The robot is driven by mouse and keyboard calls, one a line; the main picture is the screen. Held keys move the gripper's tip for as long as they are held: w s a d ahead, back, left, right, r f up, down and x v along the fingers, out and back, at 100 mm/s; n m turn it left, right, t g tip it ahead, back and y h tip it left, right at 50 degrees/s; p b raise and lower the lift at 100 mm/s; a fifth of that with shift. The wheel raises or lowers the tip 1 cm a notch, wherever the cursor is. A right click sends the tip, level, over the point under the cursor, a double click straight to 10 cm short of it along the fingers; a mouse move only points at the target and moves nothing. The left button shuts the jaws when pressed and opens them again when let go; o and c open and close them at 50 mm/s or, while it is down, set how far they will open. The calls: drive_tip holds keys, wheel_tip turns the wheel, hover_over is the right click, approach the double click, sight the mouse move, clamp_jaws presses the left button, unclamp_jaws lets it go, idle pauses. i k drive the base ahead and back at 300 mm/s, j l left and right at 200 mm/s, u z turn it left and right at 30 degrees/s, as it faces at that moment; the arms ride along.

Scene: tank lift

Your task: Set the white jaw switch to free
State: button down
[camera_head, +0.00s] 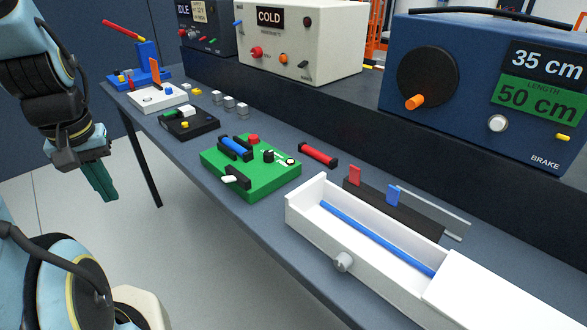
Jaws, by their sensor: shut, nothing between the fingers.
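A green box (250,171) stands on the bench near the middle of the view. On its near left edge sits a small black mount with a white lever (229,180), which looks like the white jaw switch. I cannot read its setting from here. The box also carries a blue bar (235,147) between black ends, a red knob (253,139), a black knob and small white markings. My gripper (104,194) hangs to the left, beyond the bench's front edge and well apart from the green box. Its green fingers point down, shut and empty.
A white tray (372,274) with a blue rod lies right of the green box. A red bar (318,153) lies behind it. A black block (190,125) with a white part stands farther left. Cold and brake consoles line the back. The floor before the bench is clear.

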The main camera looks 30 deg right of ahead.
sight(226, 179)
drive_tip(key=z, duration=0.8)
